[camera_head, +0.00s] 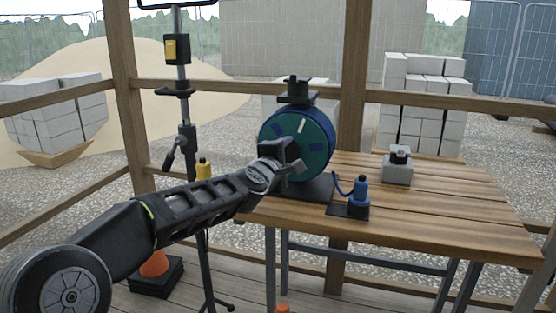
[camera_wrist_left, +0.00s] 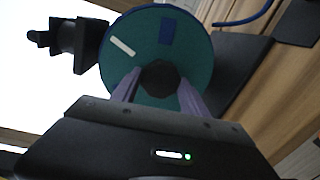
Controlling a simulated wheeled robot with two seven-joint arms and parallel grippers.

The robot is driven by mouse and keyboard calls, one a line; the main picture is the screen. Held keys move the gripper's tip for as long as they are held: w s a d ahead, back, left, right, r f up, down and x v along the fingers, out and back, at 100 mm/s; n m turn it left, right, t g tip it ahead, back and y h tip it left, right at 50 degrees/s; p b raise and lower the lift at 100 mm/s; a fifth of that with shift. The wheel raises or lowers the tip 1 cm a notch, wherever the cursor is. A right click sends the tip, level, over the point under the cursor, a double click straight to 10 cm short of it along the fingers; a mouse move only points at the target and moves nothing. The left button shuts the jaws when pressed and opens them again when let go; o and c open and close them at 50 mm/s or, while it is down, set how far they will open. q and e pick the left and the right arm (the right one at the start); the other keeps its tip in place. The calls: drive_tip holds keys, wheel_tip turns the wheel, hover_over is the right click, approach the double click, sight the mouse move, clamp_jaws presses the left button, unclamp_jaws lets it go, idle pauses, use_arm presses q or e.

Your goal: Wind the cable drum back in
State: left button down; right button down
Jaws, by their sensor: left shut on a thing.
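The cable drum (camera_head: 318,133) stands upright on a dark base on the wooden table. Its teal face carries a white mark and blue marks, and it also shows in the left wrist view (camera_wrist_left: 193,75). My left gripper (camera_head: 295,152) is at the drum's face. In the left wrist view its two fingers (camera_wrist_left: 159,92) are shut on a dark round knob (camera_wrist_left: 159,77) on that face. A blue cable (camera_head: 341,187) runs from near the drum to a blue plug (camera_head: 361,190) on a dark plate. My right gripper is not in view.
The wooden table (camera_head: 450,205) has free boards at the right. A grey block with a black top (camera_head: 398,168) stands toward its back. A lamp stand (camera_head: 184,110) rises left of the table, with an orange cone (camera_head: 155,264) on the floor. Wooden posts and rails enclose the hut.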

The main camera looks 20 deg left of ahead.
use_arm(q)
drive_tip(key=shift+a+f+n+b, duration=0.1)
drive_tip(key=shift+f+n+b, duration=0.15)
drive_tip(key=shift+n+b, duration=0.45)
drive_tip(key=shift+r+n+h+b, duration=0.1)
drive_tip(key=shift+n+h+b, duration=0.2)
drive_tip(key=shift+n+b, duration=0.6)
drive_tip(key=shift+n, duration=0.3)
drive_tip(key=c, duration=0.6)
unclamp_jaws()
drive_tip(key=shift+r, duration=0.1)
drive_tip(key=s+b, duration=0.1)
drive_tip(key=s, duration=0.6)
drive_tip(key=shift+s+r, duration=0.2)
drive_tip(key=shift+s, duration=0.2)
